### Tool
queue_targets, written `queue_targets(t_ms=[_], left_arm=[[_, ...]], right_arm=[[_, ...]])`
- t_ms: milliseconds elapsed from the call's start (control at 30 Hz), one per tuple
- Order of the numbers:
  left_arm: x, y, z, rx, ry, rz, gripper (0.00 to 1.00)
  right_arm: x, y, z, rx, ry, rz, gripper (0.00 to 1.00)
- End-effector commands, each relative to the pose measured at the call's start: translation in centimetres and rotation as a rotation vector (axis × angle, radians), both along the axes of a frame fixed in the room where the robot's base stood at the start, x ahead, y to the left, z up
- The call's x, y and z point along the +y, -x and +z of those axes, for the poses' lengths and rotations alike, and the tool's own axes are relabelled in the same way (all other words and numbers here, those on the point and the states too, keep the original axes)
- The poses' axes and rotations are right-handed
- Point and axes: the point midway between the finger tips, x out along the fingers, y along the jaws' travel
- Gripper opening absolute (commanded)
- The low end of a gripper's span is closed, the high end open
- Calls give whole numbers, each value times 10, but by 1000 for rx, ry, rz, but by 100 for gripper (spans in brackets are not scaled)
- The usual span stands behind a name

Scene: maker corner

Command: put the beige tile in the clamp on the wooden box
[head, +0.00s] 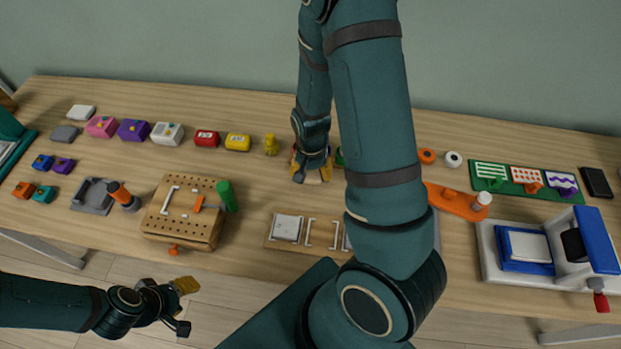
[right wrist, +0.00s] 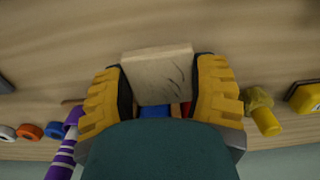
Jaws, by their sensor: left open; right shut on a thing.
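The beige tile (right wrist: 158,72) is between the yellow fingers of my right gripper (right wrist: 160,90), which is shut on it. In the head view, my right gripper (head: 312,163) is at the middle of the table, and the tile (head: 314,176) shows only in part beneath it. The wooden box (head: 160,226), with holes in its top, stands to the left and nearer the front edge. On it is the clamp (head: 172,200), with white brackets and an orange piece (head: 198,203); no tile lies between them. My left gripper (head: 184,304) is open and empty, in front of the table edge.
A green cylinder (head: 227,196) stands at the box's right side. A wooden board (head: 273,243) with a pale tile and white brackets lies right of the box. Red (head: 207,139) and yellow (head: 238,142) blocks sit behind. My right arm hides part of the table.

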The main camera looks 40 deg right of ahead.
Motion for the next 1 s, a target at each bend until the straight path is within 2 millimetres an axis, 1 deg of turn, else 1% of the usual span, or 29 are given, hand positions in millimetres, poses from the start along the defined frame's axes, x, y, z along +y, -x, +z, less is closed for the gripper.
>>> queue_targets(t_ms=[33, 100, 200, 467, 600, 633, 700, 1000], left_arm=[[0, 0, -3, 0, 0, -1, 47], [0, 0, -7, 0, 0, -1, 47], [0, -1, -11, -3, 0, 0, 47], [0, -1, -10, -3, 0, 0, 47], [0, -2, -13, -4, -1, 0, 47], [0, -2, -13, -5, -1, 1, 47], [0, -2, -12, -5, -1, 1, 47], [0, -2, -12, -4, -1, 0, 47]], right_arm=[[0, 1, -9, 3, 0, 0, 27], [0, 1, -19, 4, 0, 0, 27], [0, 1, -31, 3, 0, 0, 27], [0, 0, -31, 1, -1, 1, 27], [0, 0, -35, 1, -1, 1, 27], [0, 0, -35, 1, -1, 1, 71], [0, 0, -34, 1, -1, 1, 91], [0, 0, -33, 1, -1, 1, 91]])
